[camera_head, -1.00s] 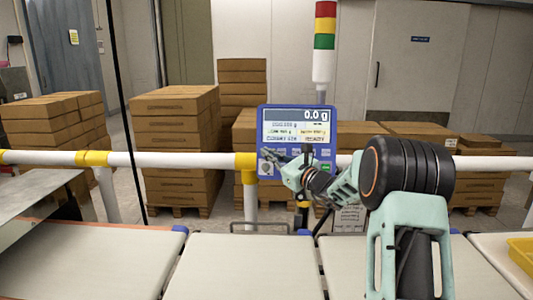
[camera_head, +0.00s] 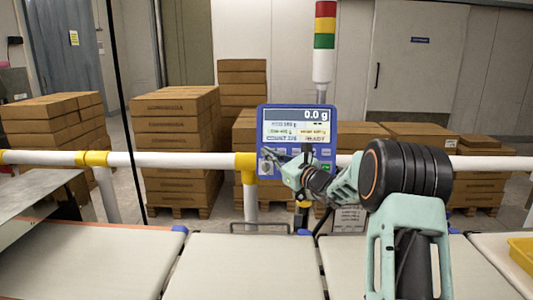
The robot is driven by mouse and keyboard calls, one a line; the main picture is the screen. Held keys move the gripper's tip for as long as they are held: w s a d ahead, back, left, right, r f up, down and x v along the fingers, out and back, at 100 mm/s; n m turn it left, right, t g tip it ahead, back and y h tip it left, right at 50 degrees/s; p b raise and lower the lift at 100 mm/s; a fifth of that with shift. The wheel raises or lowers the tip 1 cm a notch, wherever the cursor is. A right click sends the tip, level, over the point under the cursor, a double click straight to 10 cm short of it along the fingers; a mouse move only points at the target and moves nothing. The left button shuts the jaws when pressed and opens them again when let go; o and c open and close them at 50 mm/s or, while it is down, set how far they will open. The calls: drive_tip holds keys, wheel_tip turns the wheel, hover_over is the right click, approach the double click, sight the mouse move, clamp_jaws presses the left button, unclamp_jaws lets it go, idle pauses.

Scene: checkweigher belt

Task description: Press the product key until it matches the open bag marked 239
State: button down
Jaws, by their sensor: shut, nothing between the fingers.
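The checkweigher's blue display panel (camera_head: 297,112) stands behind the belts. Its screen (camera_head: 297,128) reads 0.0 g on top, with smaller lines below that are too blurred to read surely; one looks like READY. A row of keys lies under the screen, partly hidden by my gripper. My gripper (camera_head: 270,155) is shut and empty, its fingertips at the panel's lower left by the keys. I cannot tell whether they touch a key. My arm comes in from the lower right. No open bag marked 239 shows in this view.
A signal tower (camera_head: 324,45) rises above the panel. A yellow tray (camera_head: 522,252) sits at the right edge. Stacked cartons (camera_head: 175,140) stand behind.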

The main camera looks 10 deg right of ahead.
drive_tip(key=shift+w+d+f, duration=0.1)
drive_tip(key=shift+w, duration=0.3)
idle(0.3)
drive_tip(key=shift+s, duration=0.15)
drive_tip(key=shift+s+r+b, duration=0.2)
drive_tip(key=shift+s+b, duration=0.4)
drive_tip(key=shift+s, duration=0.05)
drive_tip(key=shift+s+a+r+b, duration=0.2)
drive_tip(key=shift+s+r+b, duration=0.1)
drive_tip(key=shift+s, duration=0.5)
drive_tip(key=shift+s+a+r+b, duration=0.15)
drive_tip(key=shift+s+a+b, duration=0.15)
drive_tip(key=shift+s, duration=0.45)
drive_tip(key=shift+s+a+r+b, duration=0.15)
drive_tip(key=shift+s+r+b, duration=0.15)
drive_tip(key=shift+s, duration=0.5)
